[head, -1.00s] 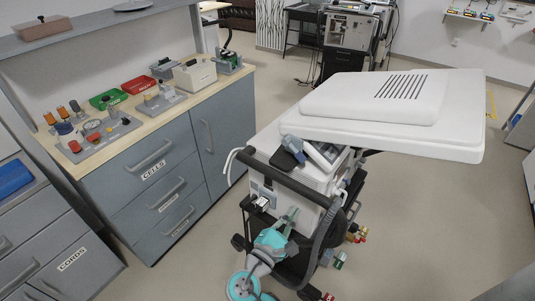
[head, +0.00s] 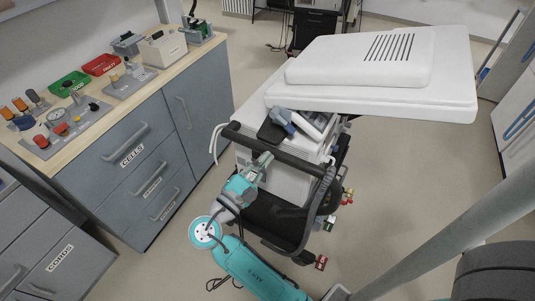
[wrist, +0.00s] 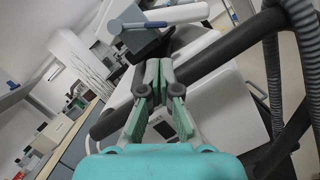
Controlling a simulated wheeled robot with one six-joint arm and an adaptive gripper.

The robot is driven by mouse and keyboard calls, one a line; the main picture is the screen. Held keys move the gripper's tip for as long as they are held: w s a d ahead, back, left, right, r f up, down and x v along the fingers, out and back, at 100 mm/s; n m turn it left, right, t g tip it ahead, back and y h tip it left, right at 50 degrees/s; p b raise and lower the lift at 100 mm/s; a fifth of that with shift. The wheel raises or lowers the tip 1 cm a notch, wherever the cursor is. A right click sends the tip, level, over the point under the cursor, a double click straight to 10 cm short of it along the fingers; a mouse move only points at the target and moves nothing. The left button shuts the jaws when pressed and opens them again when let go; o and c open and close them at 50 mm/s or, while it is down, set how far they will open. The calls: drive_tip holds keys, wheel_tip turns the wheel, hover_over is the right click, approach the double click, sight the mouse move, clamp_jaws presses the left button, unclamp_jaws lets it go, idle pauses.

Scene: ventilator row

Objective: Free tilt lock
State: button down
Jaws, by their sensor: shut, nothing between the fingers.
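The ventilator cart (head: 262,183) stands ahead, with a large white slotted panel (head: 440,98) overhanging it to the right. I cannot make out for certain which part is the tilt lock. A blue-grey part (head: 283,117) sits beside a dark flat pad under the panel's near-left edge; the blue-grey part (wrist: 135,30) shows beyond my fingers in the wrist view. My gripper (head: 266,157) is shut and empty, close to the cart's black handlebar (head: 292,160). In the wrist view the shut fingertips (wrist: 158,68) appear over the bar; contact cannot be told.
Grey corrugated hoses (wrist: 292,40) run close by on the right of the wrist view. A drawer counter (head: 130,135) with trays and fittings stands at the left. Floor is open between the counter and the cart.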

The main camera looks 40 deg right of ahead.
sight(293, 130)
drive_tip(key=x, duration=0.8)
drive_tip(key=shift+d+r, duration=0.1)
drive_tip(key=shift+d, duration=0.05)
drive_tip(key=shift+s+d+r+n+t, duration=0.1)
drive_tip(key=shift+s+r+n+t, duration=0.25)
drive_tip(key=shift+n, duration=0.45)
drive_tip(key=shift+s+n+t, duration=0.15)
drive_tip(key=shift+n+t, duration=0.1)
drive_tip(key=shift+n, duration=0.35)
drive_tip(key=n, duration=0.1)
drive_tip(key=r+n+t, duration=0.1)
drive_tip(key=s+r+n, duration=0.1)
drive_tip(key=n, duration=0.1)
drive_tip(key=shift+s+d, duration=0.1)
drive_tip(key=shift+d, duration=0.15)
drive_tip(key=n, duration=0.2)
drive_tip(key=r+n+t, duration=0.1)
drive_tip(key=n, duration=0.1)
drive_tip(key=r+n+t, duration=0.1)
drive_tip(key=n, duration=0.1)
drive_tip(key=shift+s+d+r+y, duration=0.1)
drive_tip(key=shift+s+r+y, duration=0.15)
drive_tip(key=shift+s+y, duration=0.1)
drive_tip(key=shift+r, duration=0.45)
